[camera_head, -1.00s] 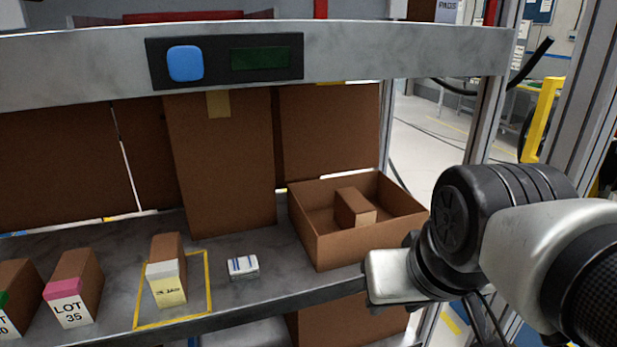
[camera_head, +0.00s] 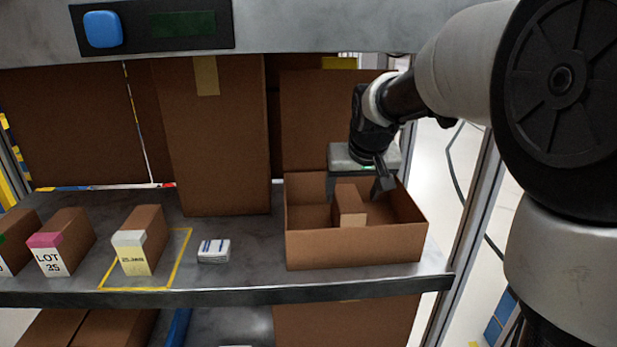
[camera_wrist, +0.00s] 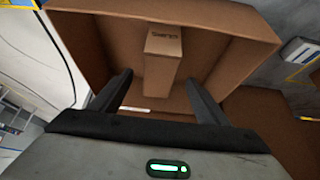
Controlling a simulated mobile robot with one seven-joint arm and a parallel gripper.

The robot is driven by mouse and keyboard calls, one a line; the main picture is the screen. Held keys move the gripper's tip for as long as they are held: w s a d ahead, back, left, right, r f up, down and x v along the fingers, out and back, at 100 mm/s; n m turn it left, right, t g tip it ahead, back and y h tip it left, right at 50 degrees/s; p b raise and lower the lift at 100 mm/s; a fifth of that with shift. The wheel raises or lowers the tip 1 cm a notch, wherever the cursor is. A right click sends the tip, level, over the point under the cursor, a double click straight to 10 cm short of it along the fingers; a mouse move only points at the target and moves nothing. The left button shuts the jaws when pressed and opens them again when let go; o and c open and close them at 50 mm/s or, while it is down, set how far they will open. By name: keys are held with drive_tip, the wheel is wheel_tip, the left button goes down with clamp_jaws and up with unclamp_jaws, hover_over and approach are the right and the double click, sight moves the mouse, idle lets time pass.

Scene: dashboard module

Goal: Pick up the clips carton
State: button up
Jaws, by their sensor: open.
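The clips carton (camera_head: 349,206) is a small brown box standing inside an open brown cardboard box (camera_head: 352,249) at the right end of the shelf. In the wrist view the carton (camera_wrist: 163,45) shows printed text on one face, too small to read surely. My gripper (camera_head: 360,190) is over the open box, with its fingers apart on either side of the carton. In the wrist view my gripper's fingers (camera_wrist: 158,88) are open and nothing is held; the carton lies between and beyond the tips.
A small white pack (camera_head: 214,251) lies on the grey shelf (camera_head: 240,284) left of the box. A brown carton with a pale label (camera_head: 139,240) stands within a yellow outline. A pink-topped LOT carton (camera_head: 61,242) stands farther left. Tall cardboard (camera_head: 215,140) stands behind.

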drive_tip(key=b+x, duration=0.1)
drive_tip(key=x, duration=1.1)
drive_tip(key=shift+w, duration=0.25)
drive_tip(key=shift+f+b, duration=0.25)
drive_tip(key=shift+b, duration=0.05)
drive_tip(key=c, duration=1.4)
drive_tip(key=shift+r, duration=0.15)
drive_tip(key=shift+c, duration=0.4)
